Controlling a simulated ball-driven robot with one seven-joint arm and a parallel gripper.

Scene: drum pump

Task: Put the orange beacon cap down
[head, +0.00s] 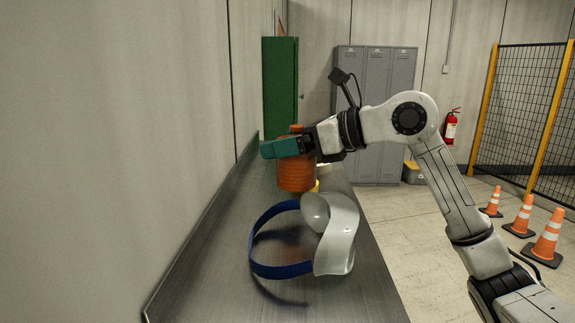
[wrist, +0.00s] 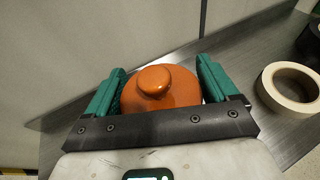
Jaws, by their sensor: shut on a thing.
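The orange beacon cap (wrist: 160,87) is a round, glossy dome with a knob on top. In the wrist view it sits between the two green fingers of my gripper (wrist: 160,84), which is shut on it. In the head view the cap (head: 297,176) shows as an orange ribbed body below my gripper (head: 284,148), over the far part of the metal bench (head: 215,290). My gripper reaches in from the right and hides part of the cap. I cannot tell whether the cap's underside touches the bench.
A face shield (head: 336,238) with a blue headband lies on the bench nearer me. A roll of cream tape (wrist: 287,88) lies right of the cap in the wrist view, with a dark object (wrist: 310,40) beyond. The wall bounds the bench's left.

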